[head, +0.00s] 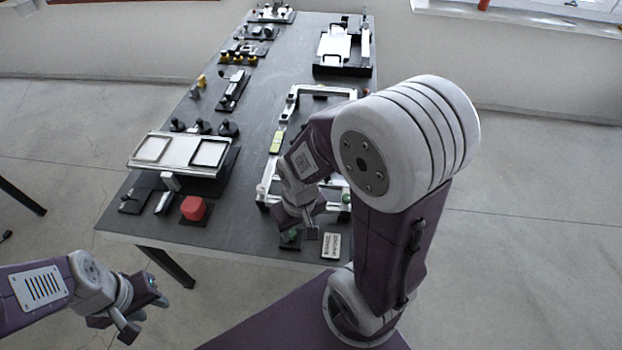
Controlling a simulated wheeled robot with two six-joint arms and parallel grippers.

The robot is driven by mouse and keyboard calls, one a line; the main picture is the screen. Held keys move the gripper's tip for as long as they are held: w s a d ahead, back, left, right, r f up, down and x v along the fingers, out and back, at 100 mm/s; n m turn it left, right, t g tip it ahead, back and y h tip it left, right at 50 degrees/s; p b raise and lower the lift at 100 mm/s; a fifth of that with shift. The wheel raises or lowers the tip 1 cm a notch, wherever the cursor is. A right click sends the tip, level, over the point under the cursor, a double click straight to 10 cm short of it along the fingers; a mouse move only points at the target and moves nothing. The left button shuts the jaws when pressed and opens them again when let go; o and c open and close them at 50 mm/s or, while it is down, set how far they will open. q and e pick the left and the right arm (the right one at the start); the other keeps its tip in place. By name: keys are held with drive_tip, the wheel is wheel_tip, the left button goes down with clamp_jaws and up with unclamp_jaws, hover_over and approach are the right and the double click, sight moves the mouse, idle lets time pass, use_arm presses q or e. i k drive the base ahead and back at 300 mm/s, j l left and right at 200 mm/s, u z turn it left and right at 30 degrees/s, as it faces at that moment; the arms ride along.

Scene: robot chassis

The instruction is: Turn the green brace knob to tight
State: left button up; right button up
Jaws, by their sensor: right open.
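A white chassis frame (297,92) stands on the dark table. A small green knob (291,233) shows at its front left, partly hidden by my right gripper (301,231). The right gripper is open and pointed down at this knob; whether its fingers touch the knob I cannot tell. Another small green part (346,198) shows at the frame's front right, beside my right arm. I cannot tell from this view which green part is the brace knob, or how it is turned. My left gripper (146,312) is open and empty, off the table at lower left.
A white card with dark print (331,245) lies near the table's front edge. A red knob (194,208) and a silver panel (180,153) with black knobs behind it stand at left. Several fixtures line the far left edge; a black-and-white fixture (335,46) stands at far right.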

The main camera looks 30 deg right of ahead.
sight(345, 198)
drive_tip(key=z, duration=1.25)
